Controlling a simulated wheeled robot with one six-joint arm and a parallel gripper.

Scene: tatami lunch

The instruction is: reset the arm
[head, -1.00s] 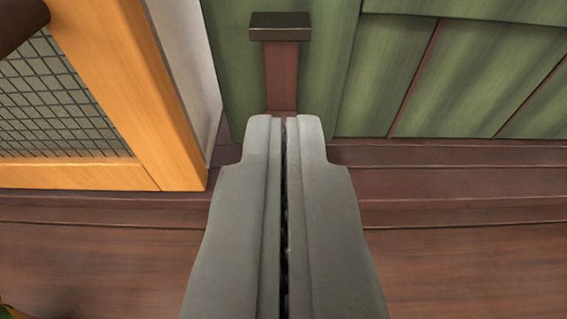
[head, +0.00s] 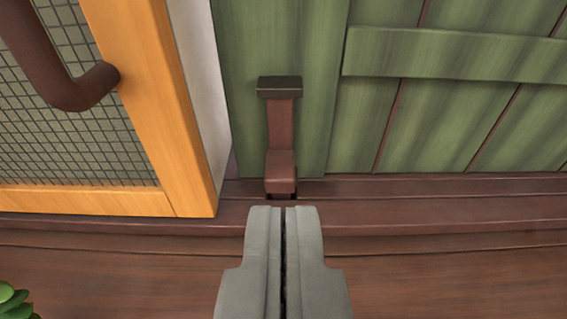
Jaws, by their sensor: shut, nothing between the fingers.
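My gripper (head: 284,215) is in the lower middle of the head view, its two grey fingers shut together with nothing between them. Its tips are just below, in the picture, a dark red-brown latch or handle (head: 281,130) with a dark block at its top, on a green plank door (head: 235,60). I cannot tell whether the tips touch its lower end; a small gap seems to show.
An orange-framed mesh door (head: 185,150) with a brown bent handle (head: 85,88) stands at the left. A brown wooden ledge (head: 430,213) runs across below the doors. Green leaves (head: 14,300) show at the lower left corner. The brown surface at the lower right is clear.

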